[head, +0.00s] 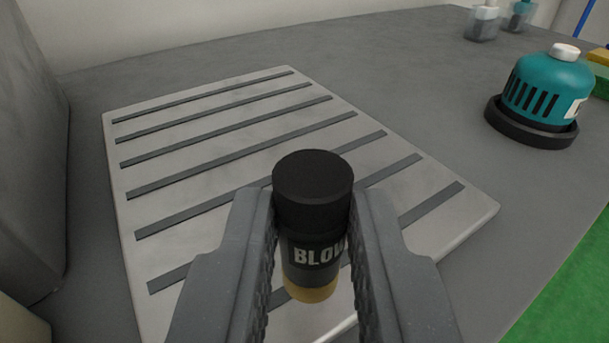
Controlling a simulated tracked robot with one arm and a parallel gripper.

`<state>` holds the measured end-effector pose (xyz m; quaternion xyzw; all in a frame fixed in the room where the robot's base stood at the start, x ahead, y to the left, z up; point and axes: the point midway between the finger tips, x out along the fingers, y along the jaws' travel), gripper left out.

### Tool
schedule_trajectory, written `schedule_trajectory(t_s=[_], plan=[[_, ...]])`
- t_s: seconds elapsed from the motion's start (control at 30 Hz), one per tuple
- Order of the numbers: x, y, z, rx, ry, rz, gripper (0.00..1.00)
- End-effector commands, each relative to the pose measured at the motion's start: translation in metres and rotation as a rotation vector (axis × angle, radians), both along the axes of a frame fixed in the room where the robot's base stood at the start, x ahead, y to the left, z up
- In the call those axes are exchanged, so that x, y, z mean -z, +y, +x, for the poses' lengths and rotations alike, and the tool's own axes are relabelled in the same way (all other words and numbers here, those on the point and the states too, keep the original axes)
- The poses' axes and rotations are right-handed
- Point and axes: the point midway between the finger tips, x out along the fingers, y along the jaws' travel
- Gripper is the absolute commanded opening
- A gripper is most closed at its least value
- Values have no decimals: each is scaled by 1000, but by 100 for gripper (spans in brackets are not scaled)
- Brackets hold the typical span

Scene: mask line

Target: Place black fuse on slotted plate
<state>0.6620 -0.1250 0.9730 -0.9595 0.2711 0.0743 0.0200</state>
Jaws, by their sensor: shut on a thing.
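The black fuse (313,205) is a dark cylinder with a flat top, pale lettering on its side and a yellowish lower end. My gripper (314,225) is shut on it, one finger on each side, and holds it about upright. The slotted plate (240,165) is a light grey slab with several dark parallel slots, lying on the grey table. The fuse and fingers appear in front of the plate's near part and hide some of it. I cannot tell whether the fuse's lower end touches the plate.
A teal canister (548,85) with a white cap stands in a black round base (531,122) at the right. Small clear containers (483,24) stand at the back right. A green surface (565,295) lies at the lower right. A grey block (30,150) is at the left.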

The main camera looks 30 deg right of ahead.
Motion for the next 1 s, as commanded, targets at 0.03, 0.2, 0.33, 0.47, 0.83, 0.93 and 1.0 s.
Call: schedule_trajectory(t_s=[0.03, 0.2, 0.33, 0.47, 0.83, 0.93, 1.0], plan=[[2, -4, 7, 1, -2, 1, 0], [1, -10, 18, -1, -1, 0, 0], [9, -10, 19, -2, 0, 0, 0], [27, -10, 18, 0, -1, 1, 0], [36, -10, 18, 0, -2, 0, 0], [38, -10, 18, 0, 0, 0, 22], [37, -11, 18, 0, -1, 0, 41]])
